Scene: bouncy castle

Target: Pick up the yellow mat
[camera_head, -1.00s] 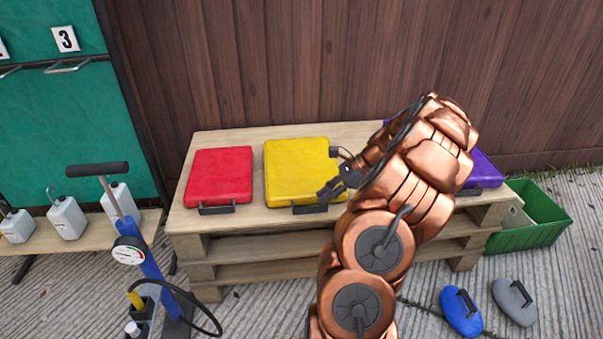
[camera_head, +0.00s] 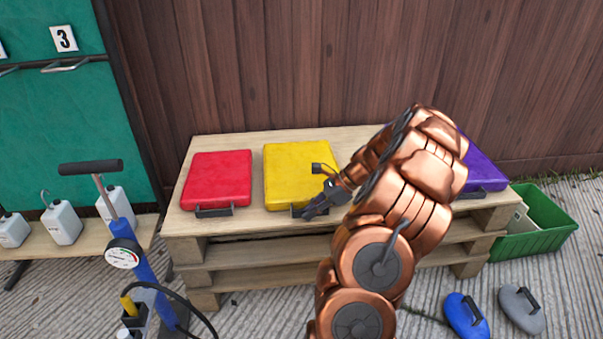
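The yellow mat (camera_head: 290,170) lies flat on the wooden pallet bench (camera_head: 262,219), between a red mat and my arm. A dark handle (camera_head: 296,211) shows at its front edge, partly hidden by my gripper. My gripper (camera_head: 308,214) is at the mat's front right corner, with its fingers pointing down and left toward the handle. The fingers look close together, but the gap between them is too small to make out. I cannot tell whether they touch the handle.
The red mat (camera_head: 217,179) lies to the left, and a purple mat (camera_head: 484,172) lies to the right behind my arm. A green crate (camera_head: 540,222) stands right of the bench. A blue pump (camera_head: 145,267) stands at front left. Blue (camera_head: 466,316) and grey (camera_head: 522,309) handled pads lie on the ground.

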